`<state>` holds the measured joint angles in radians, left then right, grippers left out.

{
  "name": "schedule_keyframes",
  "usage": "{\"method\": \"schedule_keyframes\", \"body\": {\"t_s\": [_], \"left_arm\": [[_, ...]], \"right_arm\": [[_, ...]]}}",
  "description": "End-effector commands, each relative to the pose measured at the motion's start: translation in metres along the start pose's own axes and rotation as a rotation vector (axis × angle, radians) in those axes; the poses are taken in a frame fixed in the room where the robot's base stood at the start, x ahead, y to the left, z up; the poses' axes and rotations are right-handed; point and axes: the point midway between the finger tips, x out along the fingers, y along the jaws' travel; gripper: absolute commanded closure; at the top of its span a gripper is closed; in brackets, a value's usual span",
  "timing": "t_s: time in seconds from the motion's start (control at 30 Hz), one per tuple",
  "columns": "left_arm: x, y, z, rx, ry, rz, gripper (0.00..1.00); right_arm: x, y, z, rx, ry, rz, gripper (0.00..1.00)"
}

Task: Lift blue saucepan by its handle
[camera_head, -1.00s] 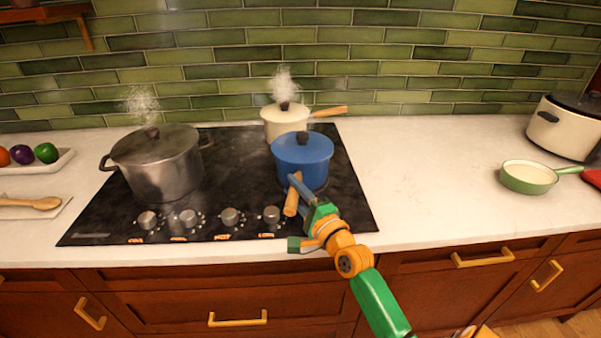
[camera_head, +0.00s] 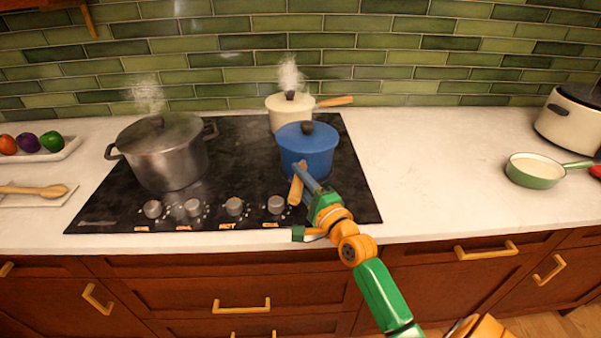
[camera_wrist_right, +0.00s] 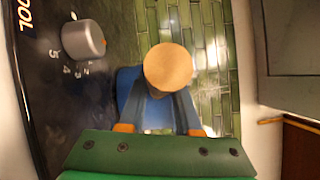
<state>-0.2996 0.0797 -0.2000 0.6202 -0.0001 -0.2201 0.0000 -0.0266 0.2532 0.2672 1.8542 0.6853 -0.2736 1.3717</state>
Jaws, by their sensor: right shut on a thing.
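The blue saucepan (camera_head: 307,152), with a lid and dark knob, is upright over the right front of the cooktop. Whether its base touches the cooktop cannot be told. Its wooden handle (camera_head: 296,188) points towards the front edge. My right gripper (camera_head: 309,176) is shut on this handle, reaching in from the front right. In the right wrist view the round handle end (camera_wrist_right: 168,67) shows between the fingers, with part of the blue pan (camera_wrist_right: 127,84) behind. The handle hides much of the grip there. My left gripper is not in view.
A steaming steel pot (camera_head: 160,155) stands left on the black cooktop (camera_head: 240,160). A steaming cream saucepan (camera_head: 285,108) stands close behind the blue one. Several knobs (camera_head: 234,206) line the cooktop's front. The counter right of it (camera_head: 430,170) is clear up to a green pan (camera_head: 535,172).

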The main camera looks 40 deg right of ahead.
Motion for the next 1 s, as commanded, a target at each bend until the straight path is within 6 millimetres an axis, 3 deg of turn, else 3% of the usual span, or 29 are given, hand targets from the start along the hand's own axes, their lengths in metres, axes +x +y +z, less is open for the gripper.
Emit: {"method": "schedule_keyframes", "body": {"t_s": [0.23,0.5,0.57,0.8,1.0], "left_arm": [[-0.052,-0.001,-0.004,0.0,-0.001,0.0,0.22],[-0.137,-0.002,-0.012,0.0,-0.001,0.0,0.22],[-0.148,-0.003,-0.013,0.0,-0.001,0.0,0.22],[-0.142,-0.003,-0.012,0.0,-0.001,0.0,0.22],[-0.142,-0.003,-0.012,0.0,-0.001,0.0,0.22]], "right_arm": [[0.001,-0.047,0.013,-0.001,-0.002,-0.005,1.0],[-0.029,-0.102,0.058,0.001,-0.001,-0.005,1.0],[-0.041,-0.103,0.072,0.003,-0.001,-0.002,1.0],[-0.077,-0.106,0.111,0.002,0.002,-0.008,1.0],[-0.087,-0.117,0.125,-0.001,0.001,-0.009,1.0]]}}
